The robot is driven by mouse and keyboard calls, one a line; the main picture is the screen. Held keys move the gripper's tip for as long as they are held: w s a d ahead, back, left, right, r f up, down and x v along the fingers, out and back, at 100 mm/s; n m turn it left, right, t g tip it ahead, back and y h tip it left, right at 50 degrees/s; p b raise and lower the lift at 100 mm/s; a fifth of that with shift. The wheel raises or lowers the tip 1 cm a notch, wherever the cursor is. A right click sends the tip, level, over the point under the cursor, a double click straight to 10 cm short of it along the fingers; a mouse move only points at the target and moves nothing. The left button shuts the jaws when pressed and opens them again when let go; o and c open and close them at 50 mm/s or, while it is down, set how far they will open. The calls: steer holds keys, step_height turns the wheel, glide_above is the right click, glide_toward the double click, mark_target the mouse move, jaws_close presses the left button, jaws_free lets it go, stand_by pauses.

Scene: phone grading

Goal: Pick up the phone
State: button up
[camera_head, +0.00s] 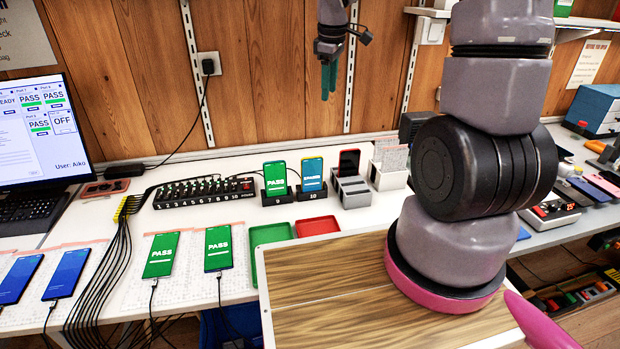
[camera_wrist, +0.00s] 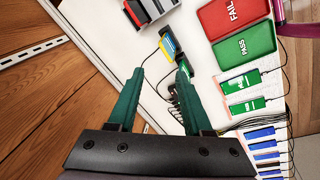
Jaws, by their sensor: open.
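Several phones are in view, and I cannot tell which one the task means. A green PASS phone (camera_head: 275,178) stands in dock 9. A blue phone with a yellow top band (camera_head: 312,174) stands in dock 10; it also shows in the wrist view (camera_wrist: 170,46). Two green PASS phones (camera_head: 161,255) (camera_head: 219,248) lie on the bench with cables. My gripper (camera_head: 329,90) hangs above and behind the docks, with teal fingers apart and empty (camera_wrist: 160,72).
A green tray (camera_head: 256,233) and a red tray (camera_head: 317,226) lie in front of the docks. A numbered hub (camera_head: 204,190) with black cables is left of them. The wooden wall (camera_head: 260,80) is close behind my gripper. More blue phones (camera_head: 66,273) lie at left.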

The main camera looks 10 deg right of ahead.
steer(key=w+a+f+n+g, duration=0.1)
steer(key=w+f+n, duration=0.15)
steer(key=f, duration=0.35)
steer(key=w+a+f+n+g, duration=0.1)
steer(key=w+f+n, duration=0.15)
steer(key=f, duration=0.35)
steer(key=n, duration=0.3)
glide_above(312, 170)
steer(key=f, duration=1)
steer(key=shift+w+d+f, duration=0.1)
steer(key=shift+w+f, duration=0.15)
steer(key=shift+f, duration=3.25)
steer(key=shift+c, duration=0.3)
jaws_close()
